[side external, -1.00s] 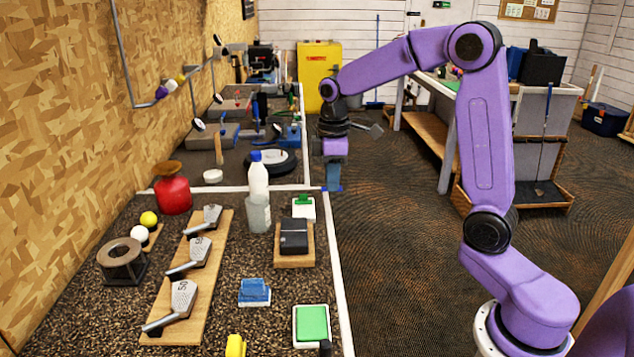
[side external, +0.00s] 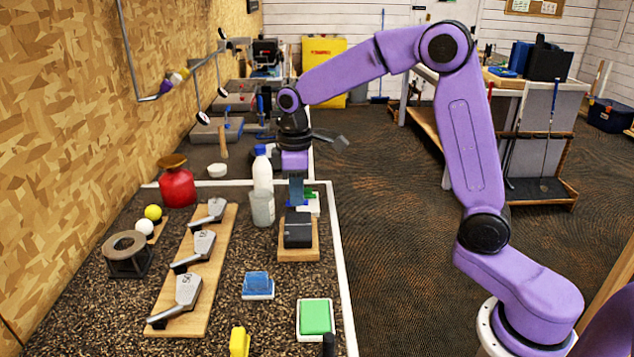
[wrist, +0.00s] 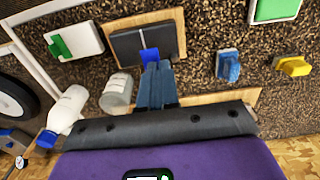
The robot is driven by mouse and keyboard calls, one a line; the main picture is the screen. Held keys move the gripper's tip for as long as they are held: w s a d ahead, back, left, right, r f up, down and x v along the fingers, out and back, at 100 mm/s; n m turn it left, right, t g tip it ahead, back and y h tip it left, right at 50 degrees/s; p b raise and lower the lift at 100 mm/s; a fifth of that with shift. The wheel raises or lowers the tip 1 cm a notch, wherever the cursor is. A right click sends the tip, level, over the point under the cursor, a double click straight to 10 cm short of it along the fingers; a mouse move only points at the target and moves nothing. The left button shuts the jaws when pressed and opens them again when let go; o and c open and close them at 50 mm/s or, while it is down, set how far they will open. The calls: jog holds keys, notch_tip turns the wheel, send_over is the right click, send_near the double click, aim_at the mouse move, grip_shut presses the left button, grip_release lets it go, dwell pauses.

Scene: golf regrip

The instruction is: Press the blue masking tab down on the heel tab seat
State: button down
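My gripper (side external: 296,204) is shut on the blue masking tab (wrist: 150,56), which sticks out past the fingertips in the wrist view. In the side view the fingers point down, behind the dark block (side external: 298,231) on a small wooden board (side external: 297,255). In the wrist view the tab overlaps the dark block (wrist: 127,46) near its lower edge; I cannot tell whether they touch. I cannot make out with certainty which surface is the heel tab seat. Several iron heads, one of them near the front (side external: 186,292), lie on a long wooden board (side external: 212,275).
A clear cup (side external: 262,209) and white bottle (side external: 262,172) stand close left of my gripper. A white plate with a green clip (wrist: 75,42) lies behind the dark block. A blue block (side external: 257,283), green pad (side external: 315,317) and yellow block (side external: 239,342) lie nearer the front.

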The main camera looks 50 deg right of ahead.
aim_at(298, 231)
jog(key=shift+f, duration=3)
jog(key=shift+f, duration=0.45)
dwell(0.5)
jog(key=c, duration=1.3)
grip_release()
jog(key=shift+r, duration=3)
